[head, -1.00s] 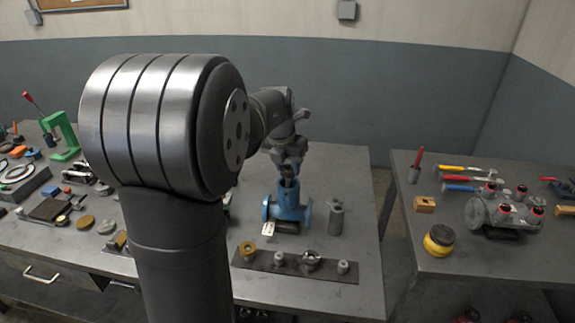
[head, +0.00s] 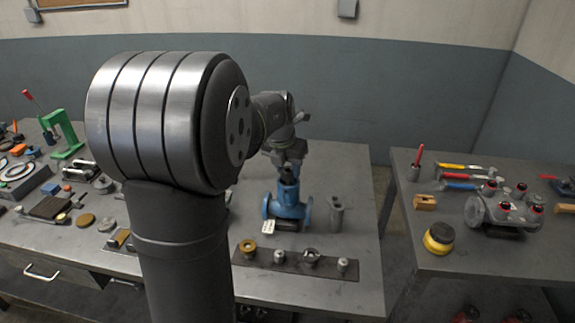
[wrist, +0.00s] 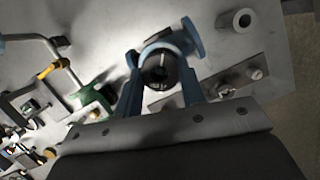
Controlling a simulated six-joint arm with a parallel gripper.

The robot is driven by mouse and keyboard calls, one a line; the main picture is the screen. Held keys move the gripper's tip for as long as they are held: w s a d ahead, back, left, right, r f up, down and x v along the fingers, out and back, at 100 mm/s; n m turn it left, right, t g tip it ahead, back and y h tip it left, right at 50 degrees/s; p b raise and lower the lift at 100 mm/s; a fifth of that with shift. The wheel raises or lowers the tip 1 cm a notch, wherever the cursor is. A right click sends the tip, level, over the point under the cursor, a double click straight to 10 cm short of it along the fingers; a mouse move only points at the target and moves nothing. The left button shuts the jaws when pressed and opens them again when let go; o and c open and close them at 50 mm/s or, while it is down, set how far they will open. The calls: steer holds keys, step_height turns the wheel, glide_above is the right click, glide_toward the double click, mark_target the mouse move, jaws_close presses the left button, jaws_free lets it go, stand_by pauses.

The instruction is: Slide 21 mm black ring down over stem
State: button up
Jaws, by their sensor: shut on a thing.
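The blue valve body (head: 287,212) stands upright on the grey bench, and its stem opening points up. My gripper (head: 288,174) is right above the valve, pointing down. In the wrist view, my gripper (wrist: 160,72) is shut on the black ring (wrist: 147,77), which sits between the fingertips over the top of the blue valve (wrist: 194,36). The stem shows only as a small dark and light patch inside the ring. I cannot tell how far down the stem the ring is. In the head view, the gripper hides most of the ring.
A grey hollow cylinder (head: 336,214) stands just right of the valve. A dark strip (head: 282,266) with several small fittings lies in front, and a white tag (head: 268,227) lies by the valve's base. Tools and a green press (head: 65,135) crowd the left side.

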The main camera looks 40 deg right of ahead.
steer(key=shift+f, duration=0.65)
steer(key=o, duration=1.5)
steer(key=shift+c, duration=0.2)
steer(key=shift+r, duration=3.55)
steer(key=shift+f, duration=3.55)
